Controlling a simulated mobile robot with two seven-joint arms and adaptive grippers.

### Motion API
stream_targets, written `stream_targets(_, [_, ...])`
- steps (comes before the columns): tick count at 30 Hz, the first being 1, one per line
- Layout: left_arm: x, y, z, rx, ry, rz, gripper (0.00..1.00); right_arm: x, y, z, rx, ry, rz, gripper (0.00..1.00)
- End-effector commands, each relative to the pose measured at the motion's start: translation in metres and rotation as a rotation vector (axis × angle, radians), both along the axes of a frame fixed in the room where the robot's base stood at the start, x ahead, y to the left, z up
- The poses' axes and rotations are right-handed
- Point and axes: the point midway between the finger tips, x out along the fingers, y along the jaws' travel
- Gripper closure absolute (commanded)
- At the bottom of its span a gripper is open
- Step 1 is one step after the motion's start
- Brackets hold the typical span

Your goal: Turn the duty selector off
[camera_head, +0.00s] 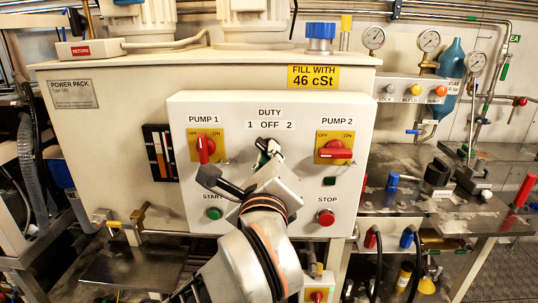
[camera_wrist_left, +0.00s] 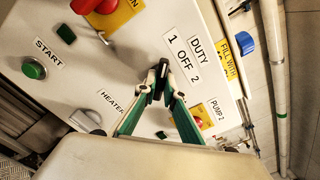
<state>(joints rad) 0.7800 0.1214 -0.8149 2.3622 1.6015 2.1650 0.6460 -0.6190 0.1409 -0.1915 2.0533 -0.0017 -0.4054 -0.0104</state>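The duty selector, a small black knob, is on the white panel under the label DUTY, 1 OFF 2. In the head view it is mostly hidden by my left gripper (camera_head: 266,150), which reaches up from below. In the left wrist view the dark knob (camera_wrist_left: 158,84) shows between the tips of my left gripper (camera_wrist_left: 160,78). The two green-padded fingers close in on it from both sides and appear to touch it. Which mark the knob points to is hard to tell. My right gripper is not in view.
The pump 1 switch (camera_head: 204,150) has its red handle upright; the pump 2 switch (camera_head: 336,153) has its handle level. Below are the green start button (camera_head: 214,213) and the red stop button (camera_head: 326,218). A grey heater knob (camera_wrist_left: 87,121) is near my gripper.

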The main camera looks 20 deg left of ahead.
Motion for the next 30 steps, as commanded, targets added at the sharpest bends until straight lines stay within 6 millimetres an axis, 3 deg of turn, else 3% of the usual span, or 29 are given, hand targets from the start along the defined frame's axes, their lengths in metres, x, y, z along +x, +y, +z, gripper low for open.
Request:
stream_targets(11, [-0.001, 0.0, 0.001, 0.059, 0.018, -0.001, 1.0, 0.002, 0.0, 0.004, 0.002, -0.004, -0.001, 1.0])
stream_targets(23, [-0.001, 0.0, 0.003, 0.349, 0.101, 0.001, 1.0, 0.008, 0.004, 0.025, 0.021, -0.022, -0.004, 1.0])
stream_targets(30, [-0.001, 0.0, 0.003, 0.534, 0.154, 0.001, 1.0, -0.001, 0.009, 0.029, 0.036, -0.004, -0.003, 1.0])
